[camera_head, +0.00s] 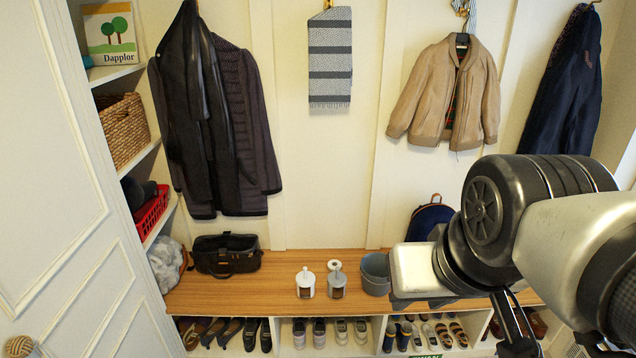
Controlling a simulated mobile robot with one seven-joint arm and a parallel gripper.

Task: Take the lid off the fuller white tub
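Two small white tubs stand side by side on the wooden bench (232,292). The left tub (306,287) has a pale top with an upright knob or handle. The right tub (337,281) has a pale, rounded piece at its top. Both have a darker patch low on the front; I cannot tell which tub is fuller. My gripper (516,338) is at the lower right, well to the right of the tubs and apart from them. Only some of its dark parts show below my arm, so its opening and fingertips are unclear.
A grey bucket (376,276) stands just right of the tubs. A black bag (226,256) sits on the bench's left. Shoes fill the cubbies below. Coats hang behind. The bench is clear between bag and tubs. My arm hides much of its right part.

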